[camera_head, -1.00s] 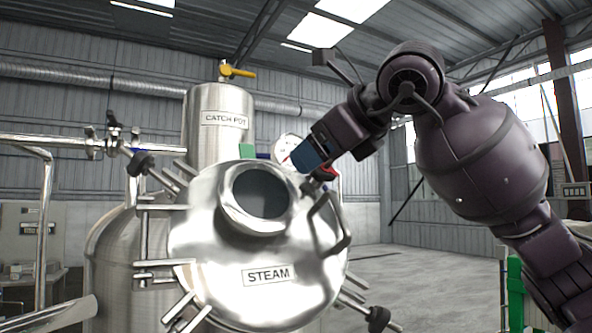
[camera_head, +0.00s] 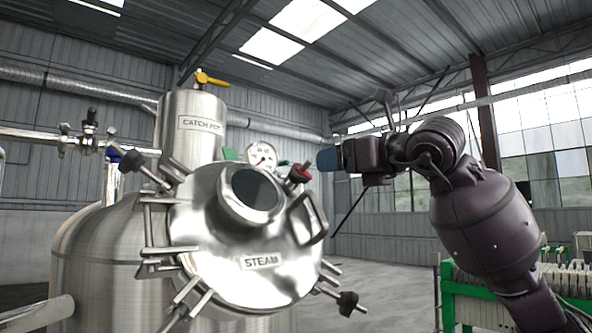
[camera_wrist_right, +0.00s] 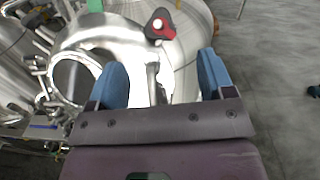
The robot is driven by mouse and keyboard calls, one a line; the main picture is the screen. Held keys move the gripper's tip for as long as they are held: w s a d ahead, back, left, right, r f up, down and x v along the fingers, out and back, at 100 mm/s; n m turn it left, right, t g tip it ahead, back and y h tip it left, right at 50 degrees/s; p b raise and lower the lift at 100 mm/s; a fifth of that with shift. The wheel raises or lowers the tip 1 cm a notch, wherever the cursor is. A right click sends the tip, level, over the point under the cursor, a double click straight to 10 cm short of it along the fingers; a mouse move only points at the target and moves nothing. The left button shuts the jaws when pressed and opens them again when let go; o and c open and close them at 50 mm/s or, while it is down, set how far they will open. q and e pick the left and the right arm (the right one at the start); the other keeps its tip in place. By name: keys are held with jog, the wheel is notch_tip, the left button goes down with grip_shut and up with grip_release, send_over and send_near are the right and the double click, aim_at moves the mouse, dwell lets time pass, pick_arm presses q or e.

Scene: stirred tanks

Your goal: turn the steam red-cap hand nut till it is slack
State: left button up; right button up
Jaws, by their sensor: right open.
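The red-cap hand nut (camera_head: 299,173) sits at the upper right rim of the round steel lid marked STEAM (camera_head: 222,262). It has a red cap and dark lobes. My right gripper (camera_head: 322,159) is just to the right of the nut and apart from it in the head view. In the right wrist view the nut (camera_wrist_right: 160,27) lies beyond the two blue fingers, near the top of the picture. My right gripper (camera_wrist_right: 162,80) is open there, with nothing between its fingers. My left gripper is not in view.
Black-knobbed nuts stand on the lid's rim at the lower right (camera_head: 348,303) and upper left (camera_head: 133,161). A bent lid handle (camera_head: 318,218) is just below the red nut. A gauge (camera_head: 262,156) and the catch pot (camera_head: 190,140) stand behind. A green-framed unit (camera_head: 447,300) stands right.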

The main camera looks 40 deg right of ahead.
aim_at(303, 165)
jog(key=w, duration=0.5)
jog(key=w+a+p, duration=0.1)
jog(key=w, duration=0.2)
jog(key=shift+w+a, duration=0.2)
jog(key=shift+w, duration=0.8)
jog(key=shift+c, duration=0.4)
jog(key=c, duration=0.8)
jog(key=shift+n+g+y+p, duration=0.35)
jog(key=shift+n+y, duration=0.75)
jog(key=shift+n, duration=0.5)
jog(key=shift+c, duration=0.2)
jog(key=shift+n, duration=0.5)
